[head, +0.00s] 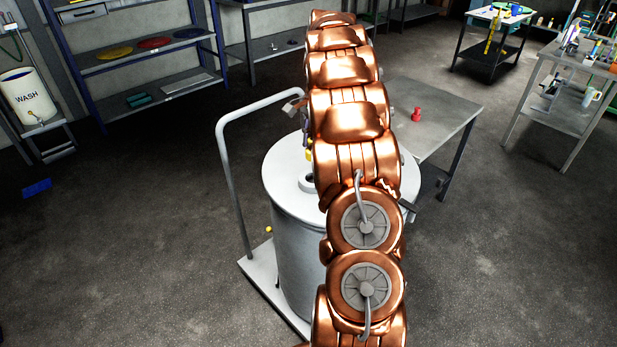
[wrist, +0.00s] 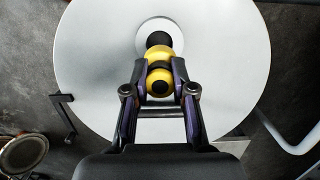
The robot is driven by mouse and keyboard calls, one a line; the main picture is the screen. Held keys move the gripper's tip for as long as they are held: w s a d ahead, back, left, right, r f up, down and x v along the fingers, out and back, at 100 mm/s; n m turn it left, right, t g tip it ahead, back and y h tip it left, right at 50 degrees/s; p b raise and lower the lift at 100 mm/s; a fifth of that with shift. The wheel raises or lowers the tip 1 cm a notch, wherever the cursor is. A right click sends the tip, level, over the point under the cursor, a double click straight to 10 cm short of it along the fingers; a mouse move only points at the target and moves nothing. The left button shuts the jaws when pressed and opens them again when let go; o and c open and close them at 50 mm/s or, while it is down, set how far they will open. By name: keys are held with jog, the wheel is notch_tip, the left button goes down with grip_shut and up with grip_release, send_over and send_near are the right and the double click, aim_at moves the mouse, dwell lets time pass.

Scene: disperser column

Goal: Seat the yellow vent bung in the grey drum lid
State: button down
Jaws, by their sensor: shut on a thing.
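The yellow vent bung (wrist: 160,88), with a dark band around its middle, is between the fingers of my gripper (wrist: 158,68), which is shut on it. The grey drum lid (wrist: 90,45) fills much of the wrist view. Its dark round opening (wrist: 157,39) with a raised pale ring shows just beyond the bung, partly covered by it. In the head view the lid (head: 283,172) tops the drum, and its ringed opening (head: 306,183) is partly hidden by my arm. A bit of yellow bung (head: 309,155) shows above that opening; my gripper is mostly hidden there.
The drum (head: 292,240) stands on a trolley with a tall handle (head: 226,165). A small yellow knob (head: 268,229) is beside the drum. A grey table (head: 440,100) with a red object (head: 416,114) stands behind right. Shelves line the back; open floor lies on both sides.

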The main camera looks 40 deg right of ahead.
notch_tip(320, 180, down, 5)
jog(key=shift+s+d+p, duration=0.15)
jog(key=shift+p, duration=0.85)
jog(key=shift+f+p, duration=0.8)
jog(key=shift+f, duration=1.55)
jog(key=c, duration=1)
grip_release()
jog(key=shift+o, duration=0.2)
jog(key=shift+r, duration=0.1)
